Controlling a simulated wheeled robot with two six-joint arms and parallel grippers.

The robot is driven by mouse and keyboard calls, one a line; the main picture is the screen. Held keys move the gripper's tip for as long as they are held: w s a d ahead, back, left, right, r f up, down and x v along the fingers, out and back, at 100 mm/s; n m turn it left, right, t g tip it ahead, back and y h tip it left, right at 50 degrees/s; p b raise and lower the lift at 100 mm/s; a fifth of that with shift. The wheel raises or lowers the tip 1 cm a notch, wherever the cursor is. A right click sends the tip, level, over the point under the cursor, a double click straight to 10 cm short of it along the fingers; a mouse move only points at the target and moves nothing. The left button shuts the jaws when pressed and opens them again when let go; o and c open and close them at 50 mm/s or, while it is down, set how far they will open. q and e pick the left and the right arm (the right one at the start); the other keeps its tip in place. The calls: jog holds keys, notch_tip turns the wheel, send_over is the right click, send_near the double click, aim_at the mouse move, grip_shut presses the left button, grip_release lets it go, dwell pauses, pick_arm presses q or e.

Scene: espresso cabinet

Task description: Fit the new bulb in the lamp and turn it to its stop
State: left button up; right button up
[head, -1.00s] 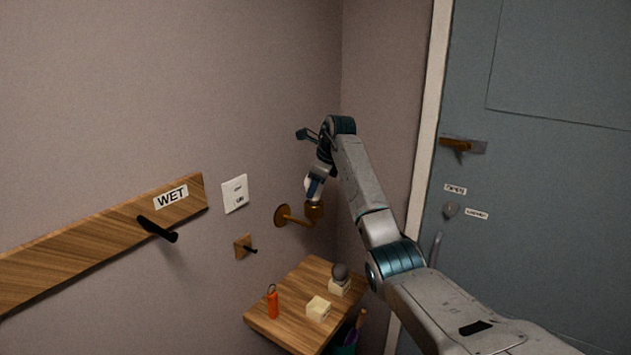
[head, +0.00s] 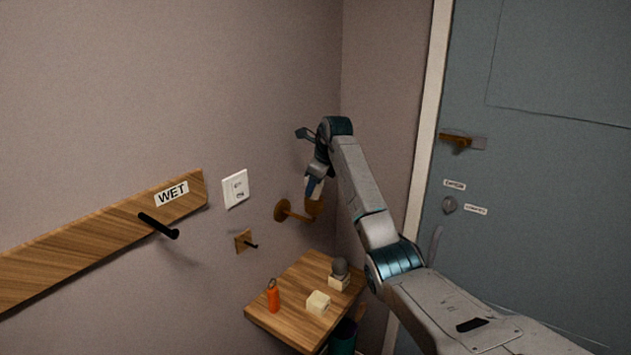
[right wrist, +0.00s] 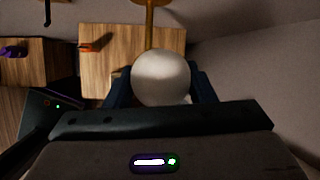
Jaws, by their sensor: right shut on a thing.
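The brass wall lamp (head: 288,211) sticks out from the wall above the small wooden shelf, its arm ending in a socket cup (head: 315,208). My right gripper (head: 313,188) points down just above that cup. In the right wrist view a white round bulb (right wrist: 160,77) sits between the dark fingers of my right gripper (right wrist: 160,90), which is shut on it. The lamp's brass arm (right wrist: 149,22) runs up from behind the bulb there. The bulb's base and the socket's mouth are hidden, so I cannot tell how deep it sits. My left gripper is not in view.
A wooden shelf (head: 289,307) below carries an orange cylinder (head: 273,296), a pale block (head: 318,302) and a dark grey bulb in a pale holder (head: 339,283). A switch plate (head: 235,188), a peg (head: 247,243) and a WET rail (head: 100,228) are on the wall. A door (head: 560,200) stands right.

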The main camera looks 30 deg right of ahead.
jog(key=shift+m, duration=0.4)
jog(key=o, duration=1.1)
jog(key=shift+c, duration=0.2)
